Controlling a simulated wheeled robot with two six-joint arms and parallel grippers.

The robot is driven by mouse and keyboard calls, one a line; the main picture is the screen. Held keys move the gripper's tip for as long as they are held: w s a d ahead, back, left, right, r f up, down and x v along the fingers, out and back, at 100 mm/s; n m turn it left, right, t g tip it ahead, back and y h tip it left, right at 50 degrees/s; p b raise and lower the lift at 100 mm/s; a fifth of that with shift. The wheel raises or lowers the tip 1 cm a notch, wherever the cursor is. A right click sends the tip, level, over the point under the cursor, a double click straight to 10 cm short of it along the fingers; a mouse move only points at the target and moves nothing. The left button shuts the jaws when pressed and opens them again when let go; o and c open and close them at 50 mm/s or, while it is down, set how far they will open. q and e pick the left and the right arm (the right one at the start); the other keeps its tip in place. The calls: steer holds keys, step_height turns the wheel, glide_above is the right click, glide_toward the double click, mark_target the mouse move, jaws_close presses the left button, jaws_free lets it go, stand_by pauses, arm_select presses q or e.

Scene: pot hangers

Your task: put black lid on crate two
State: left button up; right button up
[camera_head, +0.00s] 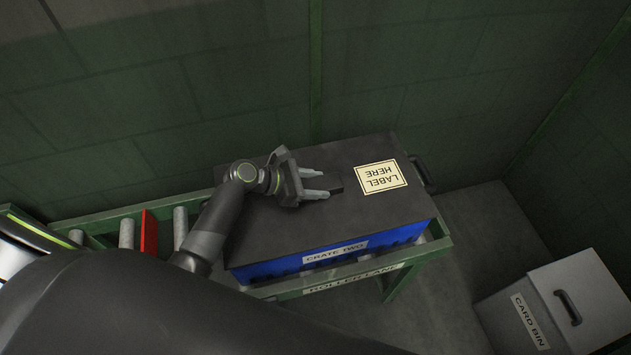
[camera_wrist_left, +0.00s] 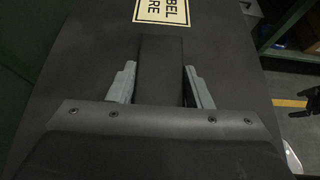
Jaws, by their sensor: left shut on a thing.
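The black lid (camera_head: 331,160) lies over the blue crate two (camera_head: 290,268), with a cream "LABEL HERE" sticker (camera_head: 381,177) on its top. The lid covers the crate's top, and blue wall shows below its front edge. I cannot tell whether it is fully seated. My left gripper (camera_head: 322,187) is shut on the block-like handle (camera_head: 346,183) in the middle of the lid. In the left wrist view the handle (camera_wrist_left: 161,72) stands between the two grey fingers.
The crate stands on a green roller lane (camera_head: 352,279) with grey rollers and a red piece (camera_head: 149,232) at left. A grey card bin (camera_head: 549,308) stands on the floor at lower right. Green walls close off the back and right. Floor between lane and bin is clear.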

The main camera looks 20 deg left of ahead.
arm_select(q)
steer(key=o, duration=1.2)
steer(key=shift+c, duration=0.2)
steer(key=shift+o, duration=1)
steer(key=shift+a, duration=0.1)
steer(key=v, duration=1.7)
steer(key=shift+b, duration=0.35)
steer(key=shift+s, duration=0.1)
